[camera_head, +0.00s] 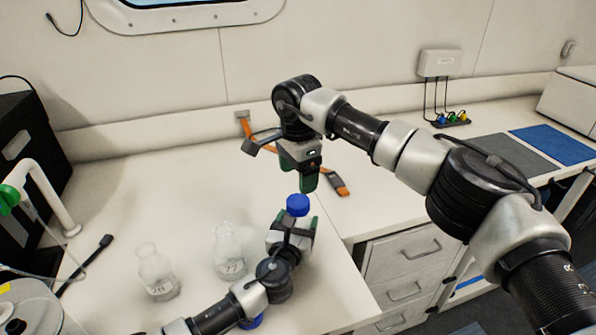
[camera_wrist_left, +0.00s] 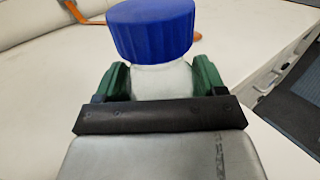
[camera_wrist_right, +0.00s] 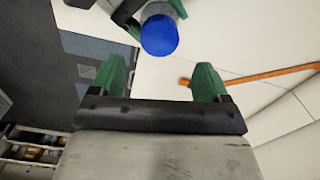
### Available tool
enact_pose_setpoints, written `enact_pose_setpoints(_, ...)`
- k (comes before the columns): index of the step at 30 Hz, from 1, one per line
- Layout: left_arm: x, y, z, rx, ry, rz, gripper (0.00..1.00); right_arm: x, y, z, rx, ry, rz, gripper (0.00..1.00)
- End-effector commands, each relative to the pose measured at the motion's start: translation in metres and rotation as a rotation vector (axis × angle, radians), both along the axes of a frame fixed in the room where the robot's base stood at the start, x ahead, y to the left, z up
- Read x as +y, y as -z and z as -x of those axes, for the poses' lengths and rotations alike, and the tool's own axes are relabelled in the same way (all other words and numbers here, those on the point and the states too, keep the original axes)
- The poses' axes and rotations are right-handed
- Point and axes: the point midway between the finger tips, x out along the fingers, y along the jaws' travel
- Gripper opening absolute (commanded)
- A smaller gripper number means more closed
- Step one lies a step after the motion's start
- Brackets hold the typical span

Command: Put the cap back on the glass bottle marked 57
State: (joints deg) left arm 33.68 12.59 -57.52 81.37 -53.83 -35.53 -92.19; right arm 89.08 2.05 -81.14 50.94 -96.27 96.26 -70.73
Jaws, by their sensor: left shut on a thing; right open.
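My left gripper (camera_head: 293,226) is shut on a glass bottle (camera_wrist_left: 165,80), green fingers on either side of it. A blue cap (camera_head: 298,205) sits on top of this bottle; it also shows large in the left wrist view (camera_wrist_left: 150,30) and from above in the right wrist view (camera_wrist_right: 159,35). I cannot read a number on the held bottle. My right gripper (camera_head: 300,182) is open and empty, just above the blue cap and apart from it. Another blue cap (camera_head: 251,322) lies near the table's front, partly hidden by my left arm.
Two uncapped glass bottles stand on the white table: one marked 77 (camera_head: 229,252) and one at its left (camera_head: 157,273). An orange strap-like item (camera_head: 338,184) lies behind the grippers. A dark tool (camera_head: 88,262) and tubing are at the left. Drawers (camera_head: 405,258) are at right.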

Motion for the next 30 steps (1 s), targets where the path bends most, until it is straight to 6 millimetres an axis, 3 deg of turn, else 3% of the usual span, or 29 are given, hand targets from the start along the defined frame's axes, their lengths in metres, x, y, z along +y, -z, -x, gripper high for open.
enact_pose_setpoints(7,0.0,0.001,0.0,0.001,0.0,0.0,0.04,0.0,-0.001,0.0,-0.001,-0.185,0.001,0.77)
enact_pose_setpoints(20,0.0,0.001,0.0,0.001,0.0,0.0,0.04,0.0,0.001,0.0,0.0,-0.198,0.001,0.77)
enact_pose_setpoints(30,0.0,0.001,0.0,0.001,0.0,0.0,0.04,-0.001,0.048,0.0,0.002,-0.197,0.001,0.77)
